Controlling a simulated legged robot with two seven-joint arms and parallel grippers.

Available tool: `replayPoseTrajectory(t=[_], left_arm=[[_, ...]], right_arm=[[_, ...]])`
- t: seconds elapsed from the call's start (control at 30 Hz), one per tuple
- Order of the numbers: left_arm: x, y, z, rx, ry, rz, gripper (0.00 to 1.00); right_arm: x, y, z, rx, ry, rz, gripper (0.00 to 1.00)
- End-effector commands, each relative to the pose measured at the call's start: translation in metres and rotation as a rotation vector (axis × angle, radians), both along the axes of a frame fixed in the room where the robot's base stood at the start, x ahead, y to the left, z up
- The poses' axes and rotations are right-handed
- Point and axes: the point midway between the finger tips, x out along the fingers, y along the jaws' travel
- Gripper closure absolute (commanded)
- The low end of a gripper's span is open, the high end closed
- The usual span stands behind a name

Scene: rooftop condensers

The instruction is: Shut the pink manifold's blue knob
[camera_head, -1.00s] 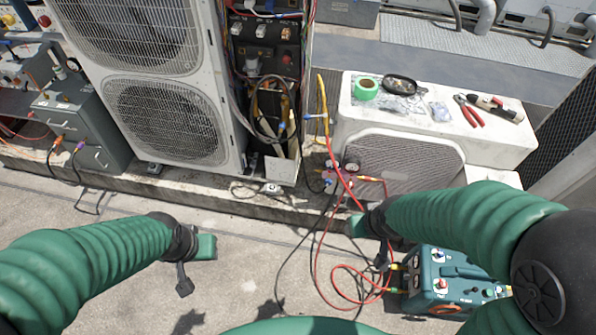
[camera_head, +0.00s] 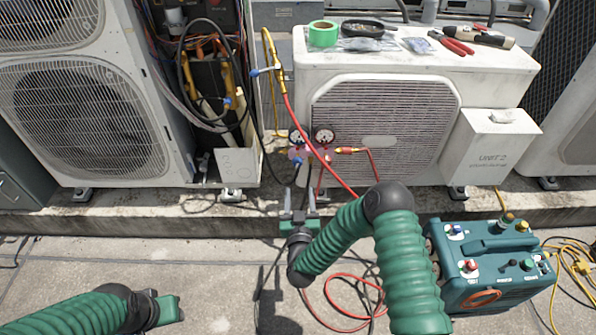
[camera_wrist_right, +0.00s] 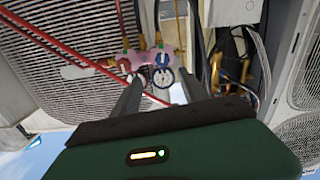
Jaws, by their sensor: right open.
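The pink manifold (camera_head: 309,155) hangs in front of the white condenser's left side, with two round gauges above it. Its blue knob (camera_head: 298,163) shows small at the lower left of the body. In the right wrist view the pink manifold (camera_wrist_right: 136,62) lies beyond the fingers, with the blue knob (camera_wrist_right: 162,60) near a gauge between them. My right gripper (camera_head: 299,196) is open and empty, below and short of the manifold, its fingers pointing toward it. My left gripper (camera_head: 165,308) is low at the left, away from everything; its jaw opening is unclear.
A red hose (camera_head: 319,151) runs diagonally past the manifold. The white condenser (camera_head: 478,78) carries tape and tools on top. A teal machine (camera_head: 494,268) stands on the ground at right. A concrete ledge (camera_head: 140,213) runs below the units. Ground at left is clear.

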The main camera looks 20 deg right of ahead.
Motion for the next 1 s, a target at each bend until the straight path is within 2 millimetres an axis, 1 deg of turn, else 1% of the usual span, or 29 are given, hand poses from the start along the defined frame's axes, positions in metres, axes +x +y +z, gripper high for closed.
replayPoseTrajectory(t=[0.03, 0.3, 0.4, 0.5, 0.63, 0.87, 0.9, 1.0], left_arm=[[0.0, 0.0, -0.012, 0.0, 0.0, 0.0, 0.64], [0.0, 0.0, -0.046, 0.0, 0.001, 0.001, 0.64], [0.0, 0.0, -0.057, 0.0, 0.001, 0.001, 0.64], [-0.001, 0.0, -0.064, 0.0, 0.001, 0.001, 0.64], [-0.001, 0.0, -0.067, 0.0, 0.001, 0.0, 0.64], [0.0, 0.0, -0.066, 0.0, 0.001, 0.0, 0.64], [0.0, 0.0, -0.066, 0.0, 0.001, 0.0, 0.64], [0.0, 0.0, -0.066, 0.0, 0.001, 0.001, 0.64]], right_arm=[[0.013, -0.004, -0.005, 0.0, -0.006, -0.005, 0.48], [0.081, -0.021, -0.005, -0.005, -0.005, 0.0, 0.48], [0.103, -0.028, -0.005, -0.002, -0.005, 0.0, 0.48], [0.119, -0.032, -0.004, -0.002, -0.003, 0.001, 0.48], [0.129, -0.035, -0.001, -0.003, 0.0, 0.003, 0.48], [0.131, -0.035, 0.001, -0.003, 0.0, 0.004, 0.48], [0.131, -0.035, 0.001, -0.003, 0.0, 0.004, 0.5], [0.131, -0.035, 0.001, -0.003, 0.001, 0.004, 0.63]])
